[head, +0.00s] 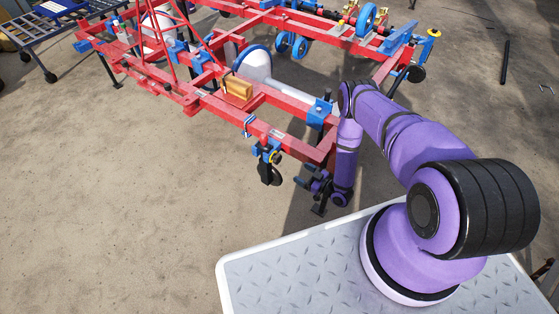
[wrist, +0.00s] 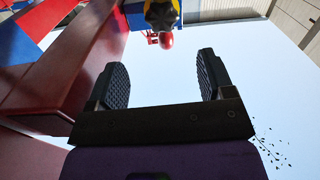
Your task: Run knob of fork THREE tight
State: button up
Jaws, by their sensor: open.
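In the wrist view a dark knob (wrist: 162,14) with yellow at its edge and a red rounded tip shows at the top, cut off by the picture edge. My gripper (wrist: 163,64) is open, with its two black ribbed fingers apart and nothing between them. The knob lies beyond the fingertips, roughly in line with the gap, and is not touched. In the head view my purple wrist hangs beside the near right corner of the red planter frame (head: 285,138), and the fingers cannot be made out clearly. No fork number is readable, so I cannot tell which fork this knob belongs to.
A fork with a black wheel (head: 270,172) and yellow ring hangs from the near beam. In the wrist view a red beam (wrist: 85,60) runs close at left.

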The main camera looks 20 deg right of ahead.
aim_at(279, 160)
jog(key=shift+n, duration=0.7)
jog(key=x, duration=1.2)
jog(key=shift+a, duration=0.1)
jog(key=c, duration=0.9)
